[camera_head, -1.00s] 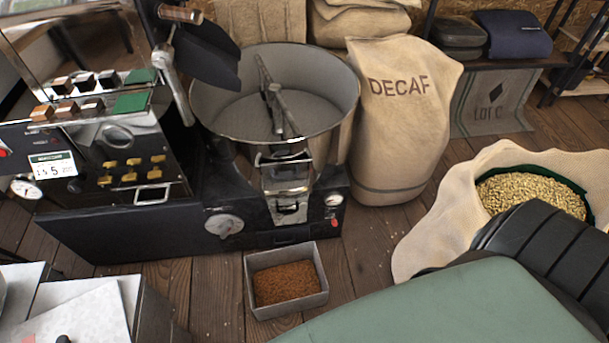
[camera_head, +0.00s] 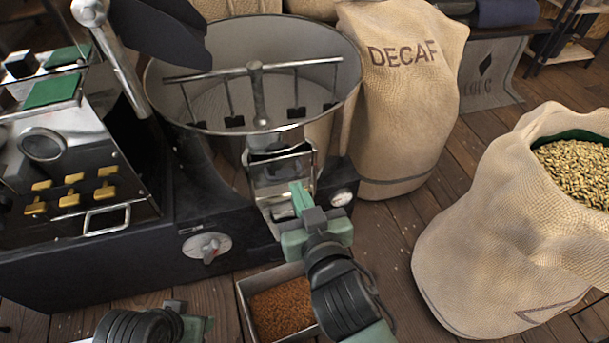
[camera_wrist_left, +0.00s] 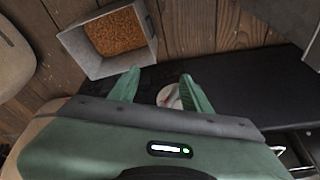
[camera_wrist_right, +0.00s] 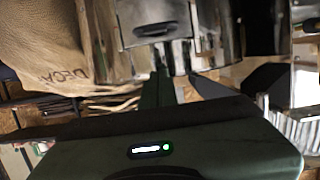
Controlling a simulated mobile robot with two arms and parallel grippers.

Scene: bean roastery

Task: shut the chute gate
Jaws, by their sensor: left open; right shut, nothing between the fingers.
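The metal chute (camera_head: 268,172) sits below the round cooling pan at the front of the roaster. The right wrist view shows a grey metal plate with a dark-slotted handle (camera_wrist_right: 153,30), apparently the chute gate. My right gripper (camera_head: 300,192) is shut and empty, in front of the chute, and hides its lower part in the head view. In the right wrist view its fingertips are just below the plate; I cannot tell whether they touch it. My left gripper (camera_wrist_left: 160,88) is open and empty over the roaster's base, and only partly shows at the bottom of the head view.
The round cooling pan (camera_head: 225,70) with stirrer arms stands above the chute. A grey bin (camera_head: 243,302) of ground-looking brown material is on the floor below, partly behind my right arm. A DECAF sack (camera_head: 405,110) and an open sack of pale beans (camera_head: 480,240) stand to the right.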

